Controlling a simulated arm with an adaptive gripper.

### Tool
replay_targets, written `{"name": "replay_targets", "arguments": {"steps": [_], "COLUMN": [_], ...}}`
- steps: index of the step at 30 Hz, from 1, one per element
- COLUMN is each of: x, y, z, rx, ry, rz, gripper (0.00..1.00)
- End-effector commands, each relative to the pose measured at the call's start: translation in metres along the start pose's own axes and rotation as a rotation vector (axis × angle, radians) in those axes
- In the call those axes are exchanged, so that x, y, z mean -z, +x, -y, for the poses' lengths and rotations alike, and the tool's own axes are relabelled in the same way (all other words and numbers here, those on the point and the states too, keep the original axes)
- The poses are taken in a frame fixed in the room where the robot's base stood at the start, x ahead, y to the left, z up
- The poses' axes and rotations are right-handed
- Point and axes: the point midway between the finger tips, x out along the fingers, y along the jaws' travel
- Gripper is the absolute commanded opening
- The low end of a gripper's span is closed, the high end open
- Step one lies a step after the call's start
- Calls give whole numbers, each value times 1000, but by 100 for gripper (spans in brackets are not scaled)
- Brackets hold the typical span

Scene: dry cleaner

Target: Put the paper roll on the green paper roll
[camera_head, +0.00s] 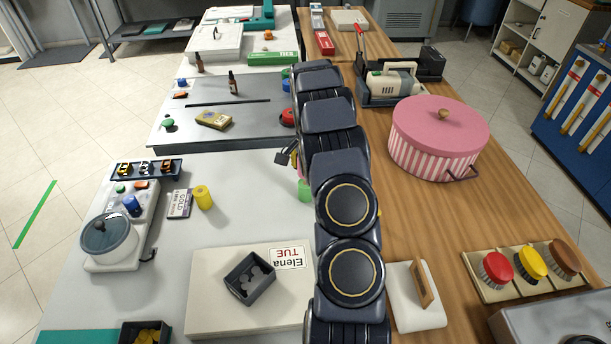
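A green roll-like piece (305,189), probably the green paper roll, stands on the grey table's right side, partly hidden by my arm. A yellow roll (203,197) stands upright on the same table to the left, apart from the green one. I cannot tell whether it is the paper roll meant. My gripper (285,157) shows in part as a dark shape left of my arm, behind and above the green piece. Small yellow and pink patches show beside it. Its fingertips are mostly hidden, so I cannot tell whether it holds anything.
A card box (179,204) lies beside the yellow roll. A lidded pot (109,238) stands at left. A dark tray (250,278) sits on a cream box (207,311) in front. A pink striped box (438,139) stands on the wooden table. Bare grey surface lies between the rolls.

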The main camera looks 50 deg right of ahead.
Motion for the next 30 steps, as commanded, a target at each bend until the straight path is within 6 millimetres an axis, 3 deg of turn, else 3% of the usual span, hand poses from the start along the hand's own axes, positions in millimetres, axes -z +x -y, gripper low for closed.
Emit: {"name": "replay_targets", "arguments": {"steps": [5, 11, 22, 23, 24, 30], "x": [4, 3, 3, 3, 4, 4], "y": [8, 36, 40, 40, 40, 40], "z": [4, 3, 4, 4, 4, 4], "rx": [-1, -3, -1, -1, 0, 0], "ry": [-1, 1, 0, 0, 0, 0], "rz": [1, 3, 2, 1, 1, 1], "gripper": [11, 11, 11, 53, 70, 71]}}
